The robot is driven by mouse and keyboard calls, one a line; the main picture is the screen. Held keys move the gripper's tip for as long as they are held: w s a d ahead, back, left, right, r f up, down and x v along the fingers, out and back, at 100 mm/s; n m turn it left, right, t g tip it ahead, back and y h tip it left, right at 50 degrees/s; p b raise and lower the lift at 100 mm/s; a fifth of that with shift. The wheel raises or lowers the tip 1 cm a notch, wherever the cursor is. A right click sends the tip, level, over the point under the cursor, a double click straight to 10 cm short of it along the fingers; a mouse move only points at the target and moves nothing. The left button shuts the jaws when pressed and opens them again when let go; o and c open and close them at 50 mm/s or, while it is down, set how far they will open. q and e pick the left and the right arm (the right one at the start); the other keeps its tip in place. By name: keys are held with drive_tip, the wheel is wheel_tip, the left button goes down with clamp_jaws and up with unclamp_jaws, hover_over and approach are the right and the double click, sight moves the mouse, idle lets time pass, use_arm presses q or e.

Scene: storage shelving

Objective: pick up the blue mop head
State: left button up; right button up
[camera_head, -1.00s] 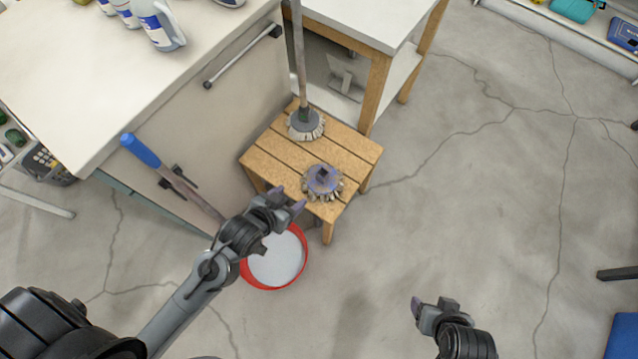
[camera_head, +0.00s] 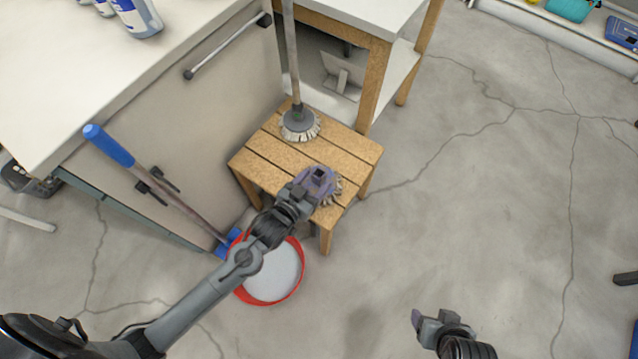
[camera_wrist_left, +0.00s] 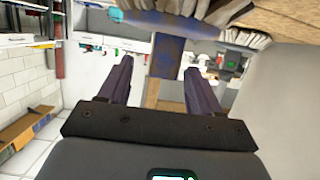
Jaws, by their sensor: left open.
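The blue mop head (camera_head: 321,175), a blue disc with a square socket and pale bristles, sits on the near part of the wooden stool (camera_head: 262,160). My left gripper (camera_head: 313,185) is open at the mop head and partly covers it in the head view. In the left wrist view, the mop head's mottled blue socket (camera_wrist_left: 172,58) lies between the two spread fingers, with gaps at both sides. Its disc and bristles show at the top of that view. My right gripper (camera_head: 432,320) is over the floor, away from the stool; its jaw opening is unclear.
A second mop (camera_head: 299,124) with a long handle stands at the stool's back. A red-rimmed bucket (camera_head: 299,285) is below my left forearm. A blue-handled tool (camera_head: 108,145) leans by the white-topped cabinet (camera_head: 90,70).

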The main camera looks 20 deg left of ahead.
sight(321, 171)
use_arm(q)
drive_tip(key=shift+w+f+b, duration=0.15)
drive_tip(key=shift+w+b, duration=0.25)
drive_tip(key=shift+w, duration=0.1)
drive_tip(key=x, duration=0.1)
drive_tip(key=b+x, duration=0.1)
drive_tip(key=x, duration=0.1)
drive_tip(key=shift+w+a+r+b, duration=0.1)
drive_tip(key=shift+w+r+b, duration=0.15)
drive_tip(key=shift+w+b, duration=0.05)
drive_tip(key=shift+w, duration=0.45)
drive_tip(key=shift+s, duration=0.1)
drive_tip(key=shift+c, duration=0.5)
clamp_jaws()
